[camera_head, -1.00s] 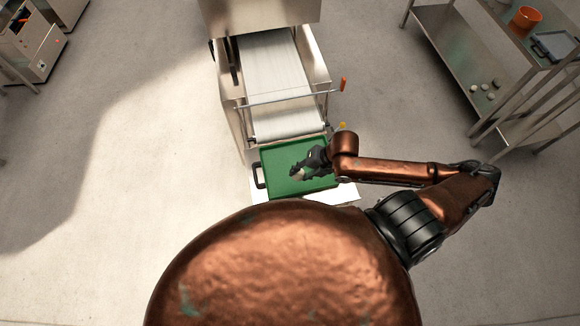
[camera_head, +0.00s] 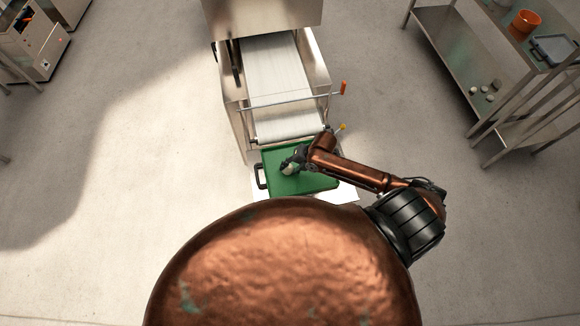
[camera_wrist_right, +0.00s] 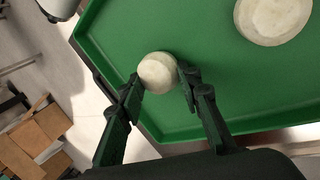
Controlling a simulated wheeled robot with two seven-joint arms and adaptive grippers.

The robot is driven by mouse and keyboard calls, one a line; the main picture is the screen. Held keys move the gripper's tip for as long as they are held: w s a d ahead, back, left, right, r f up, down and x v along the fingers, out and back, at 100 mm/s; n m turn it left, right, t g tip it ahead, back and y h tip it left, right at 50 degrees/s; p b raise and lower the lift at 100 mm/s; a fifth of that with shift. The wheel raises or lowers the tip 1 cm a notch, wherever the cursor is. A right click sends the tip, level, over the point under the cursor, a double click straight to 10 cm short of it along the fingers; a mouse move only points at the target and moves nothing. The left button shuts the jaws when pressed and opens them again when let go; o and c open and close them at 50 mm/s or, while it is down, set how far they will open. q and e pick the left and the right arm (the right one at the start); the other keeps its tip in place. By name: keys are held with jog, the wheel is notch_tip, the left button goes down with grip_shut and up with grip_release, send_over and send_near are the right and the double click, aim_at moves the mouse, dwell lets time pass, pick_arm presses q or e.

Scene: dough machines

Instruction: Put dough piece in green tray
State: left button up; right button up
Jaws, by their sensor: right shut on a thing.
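The green tray (camera_head: 318,183) lies in front of the machine's belt, and its dark handle shows at its left side. My right gripper (camera_head: 294,161) is over the tray's left part. In the right wrist view the gripper (camera_wrist_right: 160,82) is shut on a small pale round dough piece (camera_wrist_right: 157,68), held between the fingertips near the tray's rim. A larger-looking pale round piece (camera_wrist_right: 272,17) shows over the tray floor, partly cut off by the frame. A pale spot (camera_head: 288,169) shows at my gripper in the head view. My left gripper is not in view.
The dough machine with a white belt (camera_head: 275,85) and a cross bar stands just beyond the tray. A metal shelf (camera_head: 450,45) at the right holds an orange container (camera_head: 526,20) and several small pale pieces. The floor on the left is open.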

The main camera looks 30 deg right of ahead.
jog(key=o, duration=1.2)
jog(key=shift+c, duration=0.2)
jog(key=b+v, duration=0.1)
jog(key=v, duration=1.1)
